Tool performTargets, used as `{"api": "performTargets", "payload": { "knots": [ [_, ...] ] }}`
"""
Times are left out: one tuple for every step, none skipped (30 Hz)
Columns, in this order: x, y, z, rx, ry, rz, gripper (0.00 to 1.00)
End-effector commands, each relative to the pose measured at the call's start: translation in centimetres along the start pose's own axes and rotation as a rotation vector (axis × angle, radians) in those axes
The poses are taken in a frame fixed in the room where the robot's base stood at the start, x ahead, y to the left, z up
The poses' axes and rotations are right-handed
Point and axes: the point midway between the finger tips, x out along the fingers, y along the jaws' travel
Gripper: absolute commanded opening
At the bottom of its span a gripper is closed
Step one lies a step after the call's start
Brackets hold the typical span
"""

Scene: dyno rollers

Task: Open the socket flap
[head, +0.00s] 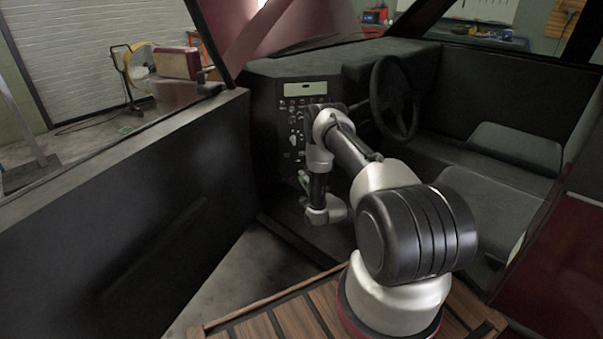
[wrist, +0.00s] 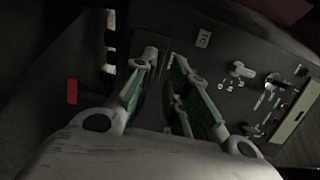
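My gripper (wrist: 165,62) has two grey fingers with green inner pads, and a dark gap shows between them, so it is open. Its tips are close to a black panel in the wrist view. I cannot clearly make out the socket flap; dark surface lies between and beyond the tips, and the fingers cover part of it. In the head view the gripper is mostly hidden behind my wrist, low at the dashboard's control panel (head: 305,102). I cannot tell whether the fingertips touch anything.
The control panel's knobs and switches (wrist: 243,71) are right of the fingers in the wrist view. A small red part (wrist: 72,91) is at left. The steering wheel (head: 393,97) is right of my arm. The open door (head: 120,215) stands at left, with floor between.

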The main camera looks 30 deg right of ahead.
Motion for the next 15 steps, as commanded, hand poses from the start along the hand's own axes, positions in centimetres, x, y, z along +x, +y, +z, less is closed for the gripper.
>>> {"api": "performTargets", "payload": {
  "knots": [
    [0.9,0.0,0.1,-0.001,-0.001,-0.002,0.16],
    [1.4,0.0,0.1,-0.001,-0.001,-0.001,0.16],
    [2.0,-0.1,0.0,-0.002,-0.001,-0.001,0.16],
    [2.5,0.0,0.0,-0.002,-0.001,-0.001,0.16],
    [2.8,0.0,0.0,-0.002,-0.001,0.000,0.16],
    [3.2,0.0,0.0,-0.002,0.000,0.000,0.16],
    [3.5,0.0,0.0,-0.002,0.000,0.000,0.16],
    [3.7,0.0,0.0,-0.002,0.000,0.001,0.16],
    [4.0,0.1,0.0,-0.002,0.000,0.002,0.16],
    [4.1,0.1,0.0,-0.002,0.001,0.002,0.16],
    [4.2,0.1,0.0,-0.002,0.001,0.002,0.16],
    [4.2,0.0,0.0,-0.002,0.001,0.002,0.16],
    [4.2,0.0,0.0,-0.002,0.001,0.002,0.16],
    [4.2,0.0,0.0,-0.002,0.001,0.002,0.16],
    [4.2,0.0,0.0,-0.002,0.001,0.003,0.16]
  ]
}}
